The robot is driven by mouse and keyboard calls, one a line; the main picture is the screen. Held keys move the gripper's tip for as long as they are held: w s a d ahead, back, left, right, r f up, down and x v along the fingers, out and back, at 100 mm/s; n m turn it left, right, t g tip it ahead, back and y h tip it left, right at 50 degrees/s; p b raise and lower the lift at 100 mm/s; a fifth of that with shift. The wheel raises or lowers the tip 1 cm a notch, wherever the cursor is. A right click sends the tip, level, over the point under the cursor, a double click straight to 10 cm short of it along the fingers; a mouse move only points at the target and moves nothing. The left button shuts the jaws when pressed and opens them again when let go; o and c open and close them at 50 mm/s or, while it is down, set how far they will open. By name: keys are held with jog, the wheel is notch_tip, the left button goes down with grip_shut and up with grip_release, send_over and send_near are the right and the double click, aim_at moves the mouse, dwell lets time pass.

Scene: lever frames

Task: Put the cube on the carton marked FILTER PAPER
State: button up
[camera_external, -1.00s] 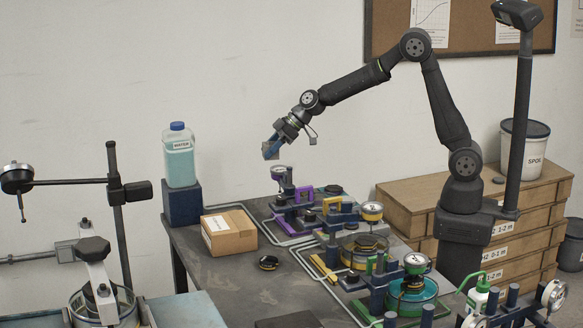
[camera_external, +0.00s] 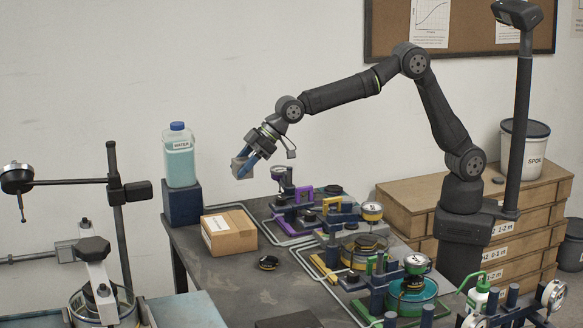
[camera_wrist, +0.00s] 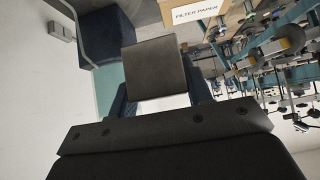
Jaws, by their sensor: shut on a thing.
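The cube (camera_wrist: 155,69) is grey and sits between the fingers of my gripper in the wrist view. In the external view my gripper (camera_external: 246,163) is shut on the cube (camera_external: 239,167), held in the air above and slightly right of the carton. The carton (camera_external: 229,231) is a brown cardboard box with a white label on the table's back left part. In the wrist view the carton's label (camera_wrist: 199,11) reads FILTER PAPER, at the top edge. The carton's top looks bare.
A WATER bottle (camera_external: 179,157) stands on a dark blue block (camera_external: 182,204) left of the carton. Instruments with purple (camera_external: 293,215), yellow and green parts crowd the table's right side. The air around my gripper is clear.

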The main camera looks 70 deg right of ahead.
jog(key=a+f, duration=0.1)
jog(key=a, duration=0.1)
jog(key=s+a+f, duration=0.1)
jog(key=a+f, duration=0.1)
jog(key=a, duration=0.1)
jog(key=s+a+f, duration=0.1)
jog(key=a+f, duration=0.1)
jog(key=a, duration=0.1)
jog(key=shift+s+a+f, duration=0.15)
jog(key=shift+a, duration=0.05)
jog(key=shift+f, duration=2)
jog(key=shift+f, duration=0.1)
jog(key=o, duration=1.2)
jog(key=shift+f, duration=0.1)
jog(key=shift+c, duration=0.2)
jog(key=shift+s+r, duration=0.1)
jog(key=shift+r, duration=0.25)
jog(key=v, duration=1.1)
jog(key=shift+d+r, duration=0.2)
jog(key=shift+d, duration=0.05)
jog(key=shift+s, duration=0.15)
